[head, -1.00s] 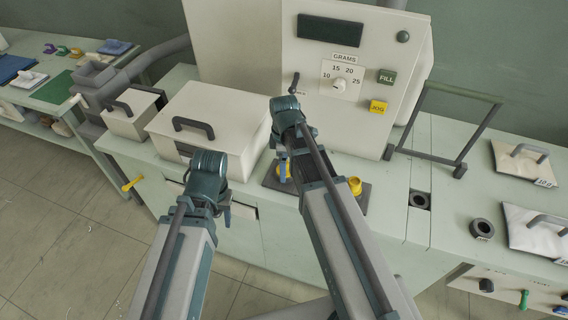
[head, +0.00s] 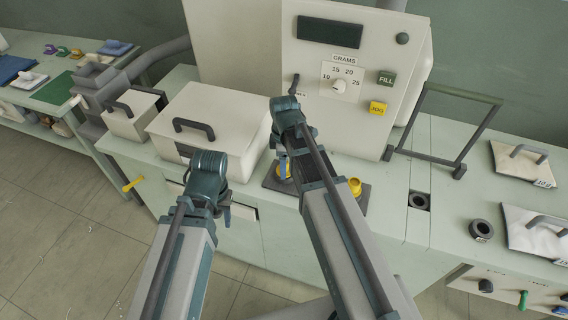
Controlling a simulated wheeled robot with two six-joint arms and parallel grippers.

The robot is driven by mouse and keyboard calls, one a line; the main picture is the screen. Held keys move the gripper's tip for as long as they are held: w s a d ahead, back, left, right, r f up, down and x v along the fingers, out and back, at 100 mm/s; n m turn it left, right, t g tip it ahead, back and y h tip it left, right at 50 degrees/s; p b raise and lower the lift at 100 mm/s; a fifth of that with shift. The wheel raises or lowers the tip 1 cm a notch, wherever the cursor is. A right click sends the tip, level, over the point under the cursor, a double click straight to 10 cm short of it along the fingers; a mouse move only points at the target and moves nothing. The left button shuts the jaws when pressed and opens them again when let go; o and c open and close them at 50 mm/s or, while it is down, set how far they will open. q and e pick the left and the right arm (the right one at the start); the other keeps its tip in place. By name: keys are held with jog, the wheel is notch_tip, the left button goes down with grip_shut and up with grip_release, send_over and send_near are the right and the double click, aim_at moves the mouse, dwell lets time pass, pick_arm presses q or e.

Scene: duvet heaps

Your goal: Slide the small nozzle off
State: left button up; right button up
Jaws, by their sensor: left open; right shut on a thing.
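My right gripper (head: 283,172) is low over the dark plate (head: 270,182) at the front of the filling machine. It is shut on a yellow piece (head: 286,178), which is mostly hidden behind my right wrist; whether this is the small nozzle I cannot tell for sure. A second yellow piece (head: 355,187) stands upright at the right end of the same plate, apart from my gripper. My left gripper (head: 227,210) is open and empty in front of the counter, left of the plate; my wrist hides part of it.
The machine panel (head: 330,60) with dial and buttons rises behind. A lidded white box (head: 205,125) stands at left. A dark frame (head: 445,125), a dark ring (head: 481,230) and white pads (head: 540,228) are at right.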

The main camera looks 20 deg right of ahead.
jog(key=shift+r+p, duration=2.15)
jog(key=shift+r, duration=0.2)
jog(key=shift+f, duration=0.1)
